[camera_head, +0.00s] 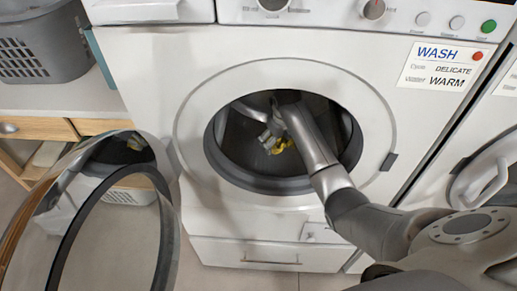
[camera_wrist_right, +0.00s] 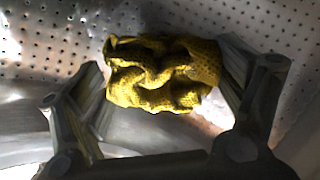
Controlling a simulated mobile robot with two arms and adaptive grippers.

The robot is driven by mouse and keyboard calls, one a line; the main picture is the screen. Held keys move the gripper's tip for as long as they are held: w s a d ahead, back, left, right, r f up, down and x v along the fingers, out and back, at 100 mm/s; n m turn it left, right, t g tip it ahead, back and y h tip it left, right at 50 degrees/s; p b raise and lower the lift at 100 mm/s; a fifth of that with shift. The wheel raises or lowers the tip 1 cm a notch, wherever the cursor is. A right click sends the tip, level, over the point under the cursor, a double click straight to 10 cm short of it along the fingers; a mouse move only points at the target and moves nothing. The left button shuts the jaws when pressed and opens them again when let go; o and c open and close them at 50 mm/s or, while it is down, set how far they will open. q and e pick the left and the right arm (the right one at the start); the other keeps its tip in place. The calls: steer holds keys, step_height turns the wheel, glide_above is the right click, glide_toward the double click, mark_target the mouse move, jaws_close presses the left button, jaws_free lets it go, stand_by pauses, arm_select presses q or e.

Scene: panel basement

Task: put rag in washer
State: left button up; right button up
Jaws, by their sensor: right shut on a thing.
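A white front-loading washer (camera_head: 140,80) stands ahead with its round door (camera_head: 165,235) swung open to the left. My right arm reaches through the opening, and my right gripper (camera_head: 277,143) is inside the drum (camera_head: 235,160). A crumpled yellow rag (camera_head: 282,147) shows at the gripper, small in the head view. In the right wrist view the rag (camera_wrist_right: 160,75) sits between the two fingers of my right gripper (camera_wrist_right: 163,85), which is shut on it. The perforated drum wall (camera_wrist_right: 40,30) is behind the rag. My left gripper is not in view.
A grey laundry basket (camera_head: 45,45) stands on a counter (camera_head: 60,97) at the upper left. A second machine with a closed round door (camera_head: 480,180) stands at the right. The open door fills the lower left.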

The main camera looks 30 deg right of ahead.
mark_target(281, 145)
step_height(281, 145, down, 6)
steer(key=shift+d+r, duration=0.15)
step_height(281, 145, down, 4)
steer(key=shift+r+b, duration=0.1)
steer(key=shift+b, duration=0.45)
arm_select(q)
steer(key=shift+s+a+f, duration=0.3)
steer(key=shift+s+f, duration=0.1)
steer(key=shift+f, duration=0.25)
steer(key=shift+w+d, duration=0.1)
arm_select(e)
steer(key=o, duration=0.6)
steer(key=shift+f, duration=0.25)
steer(key=p+v, duration=0.2)
steer(key=v, duration=0.9)
steer(key=shift+w, duration=0.1)
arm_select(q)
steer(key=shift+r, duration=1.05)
arm_select(e)
steer(key=shift+s+r, duration=0.25)
steer(key=shift+r, duration=0.45)
